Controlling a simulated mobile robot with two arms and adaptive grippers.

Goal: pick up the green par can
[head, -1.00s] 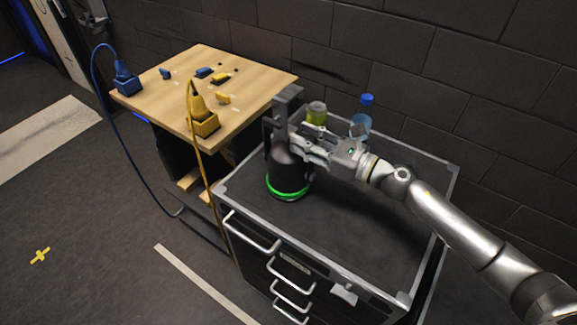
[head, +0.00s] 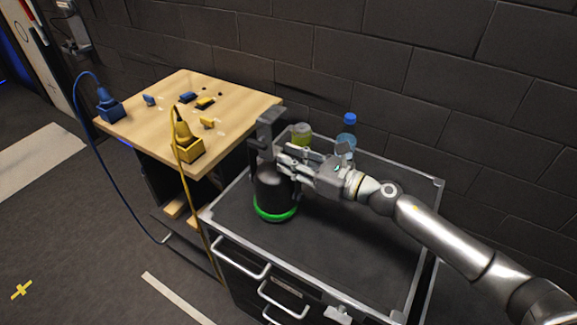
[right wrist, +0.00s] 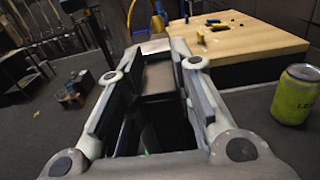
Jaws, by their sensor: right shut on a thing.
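The green par can (head: 272,193) is a black can with a glowing green ring near its base and a grey bracket on top. It stands upright at the left part of the black case top in the head view. My right gripper (head: 284,158) reaches it from the right and is shut on its upper part, by the bracket. In the right wrist view the fingers (right wrist: 151,70) lie on either side of the dark grey bracket (right wrist: 158,78); the lower body is mostly hidden there. Whether the base touches the case is hard to tell. My left gripper is not in view.
A yellow-green can (head: 302,133) and a blue-capped bottle (head: 347,132) stand behind my right gripper on the case (head: 330,240). A wooden table (head: 150,122) with blue and yellow plugs and cables is at the left. A brick wall is close behind.

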